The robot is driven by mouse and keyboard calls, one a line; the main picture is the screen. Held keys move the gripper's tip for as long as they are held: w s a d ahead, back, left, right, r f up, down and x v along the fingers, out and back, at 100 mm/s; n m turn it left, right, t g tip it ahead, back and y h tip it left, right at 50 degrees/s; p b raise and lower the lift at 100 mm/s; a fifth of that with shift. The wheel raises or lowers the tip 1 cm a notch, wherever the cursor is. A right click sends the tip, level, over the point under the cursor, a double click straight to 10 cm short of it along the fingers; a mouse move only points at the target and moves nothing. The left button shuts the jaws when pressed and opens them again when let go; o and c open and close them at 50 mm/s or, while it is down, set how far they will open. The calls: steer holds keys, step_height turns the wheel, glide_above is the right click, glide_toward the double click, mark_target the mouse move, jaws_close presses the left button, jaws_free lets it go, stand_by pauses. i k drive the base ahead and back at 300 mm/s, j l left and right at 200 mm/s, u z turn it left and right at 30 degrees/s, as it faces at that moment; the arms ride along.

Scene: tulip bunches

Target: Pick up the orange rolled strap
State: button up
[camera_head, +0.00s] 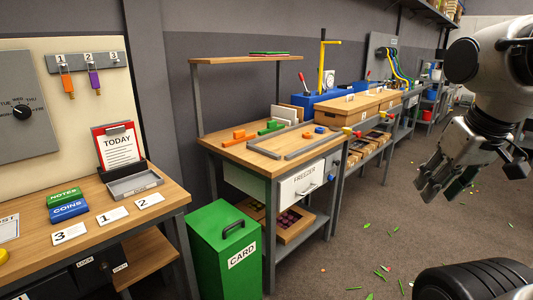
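My gripper (436,192) is at the right, pointing down over the floor, far from the orange piece. Its fingers look apart, and nothing shows between them.
Below are a wooden bench (100,245), a TODAY clipboard (118,147) and a grey tray (134,187). A green CARD bin (215,260) stands right of the bench. Green scraps lie on the floor.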

mark_target(305, 135)
steer(key=i+l+u, duration=0.1)
steer(key=i, duration=0.35)
steer(key=i+l+u, duration=0.1)
steer(key=i+l, duration=0.2)
steer(key=i, duration=0.15)
steer(key=i+l+u, duration=0.1)
steer(key=i+l, duration=0.15)
steer(key=i, duration=0.2)
steer(key=i+l+u, duration=0.15)
steer(key=l, duration=0.2)
steer(key=i+l+u, duration=0.1)
steer(key=l, duration=0.25)
steer(key=i+l+u, duration=0.15)
steer(key=l, duration=0.25)
steer(key=i+l+u, duration=0.15)
steer(key=l, duration=0.25)
steer(key=i+l+u, duration=0.15)
steer(key=l, duration=0.25)
steer(key=i, duration=0.05)
